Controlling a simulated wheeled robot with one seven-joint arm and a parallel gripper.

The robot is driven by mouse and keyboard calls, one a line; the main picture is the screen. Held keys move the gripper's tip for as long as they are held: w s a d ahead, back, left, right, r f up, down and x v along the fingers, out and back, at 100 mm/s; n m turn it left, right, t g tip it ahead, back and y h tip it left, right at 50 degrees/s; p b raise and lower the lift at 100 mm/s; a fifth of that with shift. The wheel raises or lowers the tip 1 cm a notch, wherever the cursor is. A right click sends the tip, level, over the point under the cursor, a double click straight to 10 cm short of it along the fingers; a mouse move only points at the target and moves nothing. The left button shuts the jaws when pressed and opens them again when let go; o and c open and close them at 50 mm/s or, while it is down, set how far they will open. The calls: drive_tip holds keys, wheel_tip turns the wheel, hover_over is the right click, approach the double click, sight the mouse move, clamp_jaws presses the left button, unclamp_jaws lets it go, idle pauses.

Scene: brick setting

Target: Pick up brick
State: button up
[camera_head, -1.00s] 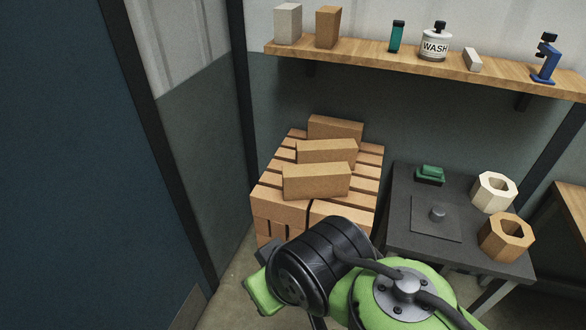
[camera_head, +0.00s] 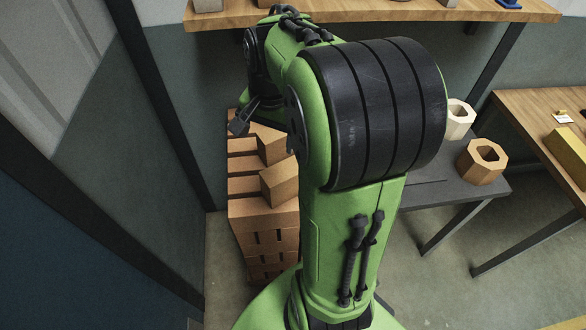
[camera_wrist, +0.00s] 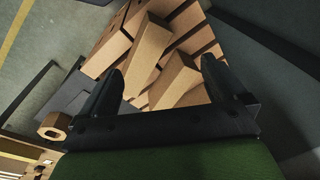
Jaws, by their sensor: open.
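Tan bricks lie on top of a slatted stack of bricks (camera_head: 262,215) left of centre in the head view. One loose brick (camera_head: 279,184) is at the near side and another (camera_head: 271,147) is behind it, both partly hidden by my arm. In the wrist view, two long loose bricks (camera_wrist: 149,52) (camera_wrist: 176,80) lie on the stack, beyond and between my fingers. My gripper (camera_wrist: 163,68) is open and empty, with its fingers spread wide above the stack. In the head view, a dark finger shows over the stack's far left part; the rest is hidden.
A dark table right of the stack holds a cream hexagonal ring (camera_head: 460,120) and a tan hexagonal ring (camera_head: 482,162). A wooden shelf (camera_head: 400,14) crosses the wall above. A wooden workbench (camera_head: 540,112) stands at far right. The wall is close on the left.

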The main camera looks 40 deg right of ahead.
drive_tip(key=d+f+m+g+y, duration=0.1)
drive_tip(key=d+f+m, duration=0.3)
drive_tip(key=d, duration=0.3)
drive_tip(key=d+f+m+y, duration=0.1)
drive_tip(key=d+f+m, duration=0.3)
drive_tip(key=d+f, duration=0.15)
drive_tip(key=f, duration=0.5)
drive_tip(key=a+f+b, duration=0.1)
drive_tip(key=f, duration=0.4)
drive_tip(key=w+a+f+b, duration=0.1)
drive_tip(key=f, duration=0.4)
drive_tip(key=shift+d, duration=0.1)
clamp_jaws()
